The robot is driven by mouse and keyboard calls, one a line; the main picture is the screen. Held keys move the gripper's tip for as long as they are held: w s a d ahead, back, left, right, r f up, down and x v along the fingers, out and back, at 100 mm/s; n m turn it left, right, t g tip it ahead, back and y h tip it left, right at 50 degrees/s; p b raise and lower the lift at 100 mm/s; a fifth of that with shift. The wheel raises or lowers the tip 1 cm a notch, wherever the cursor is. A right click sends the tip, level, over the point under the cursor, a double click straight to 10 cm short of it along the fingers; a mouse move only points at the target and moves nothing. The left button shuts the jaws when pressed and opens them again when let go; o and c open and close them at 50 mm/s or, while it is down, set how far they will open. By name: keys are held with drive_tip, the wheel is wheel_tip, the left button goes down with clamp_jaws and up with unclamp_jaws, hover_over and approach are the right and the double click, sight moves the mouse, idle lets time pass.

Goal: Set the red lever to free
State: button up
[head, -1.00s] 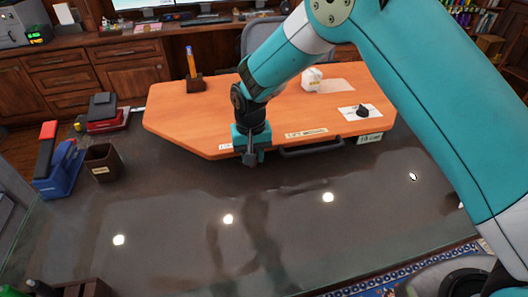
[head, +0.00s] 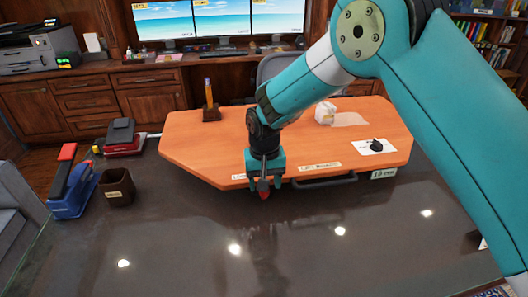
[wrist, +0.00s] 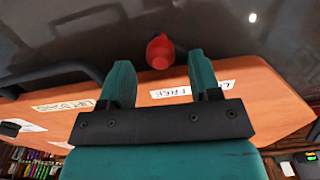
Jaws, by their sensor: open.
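The red lever (head: 264,189) sticks out at the front edge of the orange board (head: 200,145), under my gripper (head: 264,176) in the head view, which hides part of it. In the wrist view the red lever (wrist: 160,52) has a rounded red end on a dark stem, lying just beyond and between the two teal fingertips of my gripper (wrist: 160,68). The fingers are open, with a gap on both sides of the lever. A white label (wrist: 192,90) on the board edge seems to read FREE upside down. Another label (wrist: 66,105) is too blurred to read surely.
A dark handle (head: 325,181) runs along the board's front edge, right of the lever. A pen holder (head: 211,114), a white object (head: 325,112) and a black knob (head: 376,145) are on the board. A brown cup (head: 117,188) stands left. The dark glossy desktop in front is clear.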

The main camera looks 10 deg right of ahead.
wheel_tip(320, 180, up, 15)
drive_tip(key=b, duration=0.1)
drive_tip(key=shift+r, duration=0.2)
drive_tip(key=s+d+r+n+y, duration=0.1)
drive_tip(key=s+d+r+n, duration=0.15)
drive_tip(key=s, duration=0.35)
drive_tip(key=s+d+r+n+y, duration=0.1)
drive_tip(key=s+d+r, duration=0.25)
drive_tip(key=s, duration=0.25)
drive_tip(key=s+d+f+n+y, duration=0.1)
drive_tip(key=s+d+n+y, duration=0.1)
drive_tip(key=s, duration=1.5)
drive_tip(key=shift+d+n, duration=0.55)
drive_tip(key=shift+d, duration=0.1)
